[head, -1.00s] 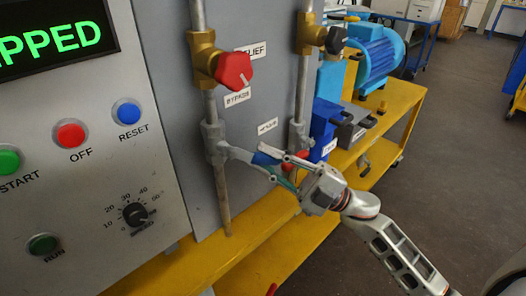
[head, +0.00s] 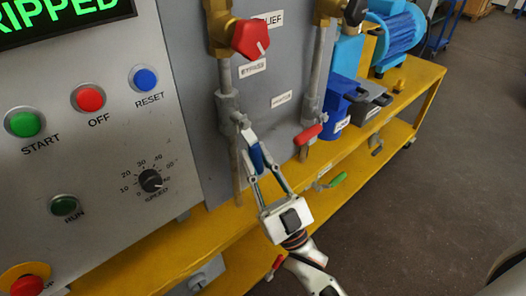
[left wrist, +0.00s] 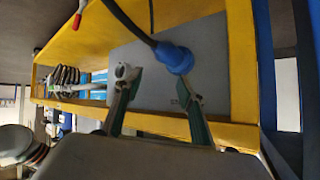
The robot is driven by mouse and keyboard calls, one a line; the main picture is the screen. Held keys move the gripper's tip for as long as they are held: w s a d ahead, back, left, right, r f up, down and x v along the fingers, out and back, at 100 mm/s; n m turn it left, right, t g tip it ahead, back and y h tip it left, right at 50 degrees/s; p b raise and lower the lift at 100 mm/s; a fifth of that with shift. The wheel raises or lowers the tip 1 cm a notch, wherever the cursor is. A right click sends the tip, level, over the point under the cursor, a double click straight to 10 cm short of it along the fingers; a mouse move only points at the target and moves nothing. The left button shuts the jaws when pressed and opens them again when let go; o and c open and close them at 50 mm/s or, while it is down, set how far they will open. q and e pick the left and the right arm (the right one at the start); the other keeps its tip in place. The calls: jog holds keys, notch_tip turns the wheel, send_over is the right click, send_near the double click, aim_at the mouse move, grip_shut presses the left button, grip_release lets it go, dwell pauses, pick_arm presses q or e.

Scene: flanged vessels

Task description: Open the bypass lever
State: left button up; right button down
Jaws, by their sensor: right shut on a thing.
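The bypass lever (head: 257,158) has a blue grip and sits on a grey valve on the left pipe, below the BYPASS label (head: 252,68). It slants down and to the right from the valve body (head: 228,104). My right gripper (head: 258,162) is shut on the blue grip, which shows partly between the fingers. My left gripper (left wrist: 157,84) shows only in the left wrist view. Its fingers are apart with nothing held. Beyond them is a grey box with a blue plug (left wrist: 174,58) and a black cable.
A red knob (head: 250,38) is above the lever. A red lever (head: 307,135) is on the pipe to the right, and a green lever (head: 335,181) is lower right. The control panel (head: 110,140) stands at left. A yellow frame (head: 190,240) runs below.

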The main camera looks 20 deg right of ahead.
jog(key=m+h, duration=0.1)
jog(key=a+m+h, duration=0.1)
jog(key=m, duration=0.1)
jog(key=shift+s+h, duration=0.15)
jog(key=shift+h, duration=0.25)
pick_arm(q)
jog(key=shift+s+a+f, duration=0.3)
jog(key=shift+s, duration=0.05)
pick_arm(e)
jog(key=shift+a+m+t+h, duration=0.1)
jog(key=shift+m+t+h, duration=0.2)
jog(key=shift+m+h, duration=0.1)
pick_arm(q)
jog(key=shift+w+r, duration=0.15)
jog(key=shift+w, duration=0.15)
pick_arm(e)
jog(key=c, duration=1.9)
grip_release()
jog(key=shift+s, duration=0.1)
jog(key=v, duration=1.2)
pick_arm(q)
jog(key=shift+s, duration=0.1)
